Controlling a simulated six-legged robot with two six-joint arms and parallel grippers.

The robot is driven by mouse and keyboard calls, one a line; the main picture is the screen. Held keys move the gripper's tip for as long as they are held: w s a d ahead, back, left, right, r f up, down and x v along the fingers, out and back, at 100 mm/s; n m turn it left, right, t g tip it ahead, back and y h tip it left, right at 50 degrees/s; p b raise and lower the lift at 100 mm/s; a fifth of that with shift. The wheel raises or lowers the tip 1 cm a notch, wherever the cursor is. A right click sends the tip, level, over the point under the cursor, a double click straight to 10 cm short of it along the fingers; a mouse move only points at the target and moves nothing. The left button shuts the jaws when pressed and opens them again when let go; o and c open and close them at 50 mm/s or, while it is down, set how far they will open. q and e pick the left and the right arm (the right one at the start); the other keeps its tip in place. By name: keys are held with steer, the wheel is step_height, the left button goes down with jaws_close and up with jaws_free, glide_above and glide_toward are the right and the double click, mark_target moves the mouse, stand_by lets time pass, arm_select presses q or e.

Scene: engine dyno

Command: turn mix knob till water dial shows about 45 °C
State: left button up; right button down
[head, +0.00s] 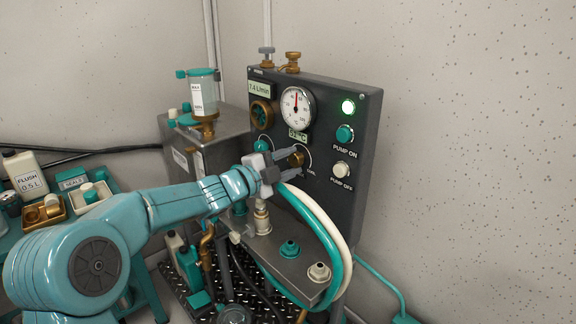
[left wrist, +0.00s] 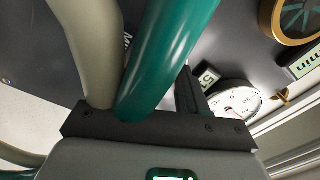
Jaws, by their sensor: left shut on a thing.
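The mix knob (head: 297,158) is a small brass knob low on the dark panel, below the water dial. My left gripper (head: 293,161) reaches it from the left, with one finger above and one below, shut on it. The round white water dial (head: 297,109) has a red needle pointing nearly straight up. A small readout (head: 297,135) under it shows °C; its digits look like about 51 but are hard to read. My right gripper is not in view.
A teal hose (head: 318,245) and a cream hose (head: 338,225) loop close below the gripper. A brass handwheel (head: 262,114), a teal knob (head: 262,145), the green pump-on button (head: 344,134) and the white pump-off button (head: 341,169) are on the panel.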

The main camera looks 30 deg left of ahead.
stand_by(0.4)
arm_select(q)
steer(key=o, duration=1)
steer(key=shift+o, duration=0.2)
steer(key=p+v, duration=0.2)
steer(key=v, duration=1.4)
steer(key=shift+p, duration=0.4)
steer(key=shift+s+a+f, duration=0.1)
steer(key=shift+s, duration=0.1)
